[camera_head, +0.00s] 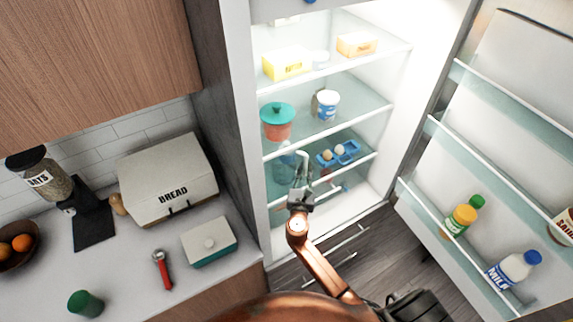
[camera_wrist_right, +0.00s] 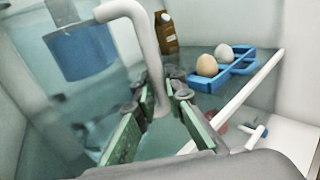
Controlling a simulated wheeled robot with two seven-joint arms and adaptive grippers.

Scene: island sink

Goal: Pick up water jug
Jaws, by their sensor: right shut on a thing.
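The water jug (camera_head: 283,170) stands on a lower shelf inside the open fridge, partly hidden by my right arm. In the right wrist view it is a clear jug (camera_wrist_right: 85,100) with a blue part (camera_wrist_right: 82,52) inside and a pale curved handle (camera_wrist_right: 135,22) on its right side. My right gripper (camera_head: 301,178) reaches into the fridge. In the right wrist view its green-padded fingers (camera_wrist_right: 160,112) are shut on the lower part of the handle. My left gripper is not in view.
A blue egg holder (camera_head: 338,154) with eggs sits right of the jug. A red pot with a teal lid (camera_head: 277,122) is on the shelf above. The open fridge door (camera_head: 480,180) holds bottles at right. The counter with a bread box (camera_head: 170,178) is at left.

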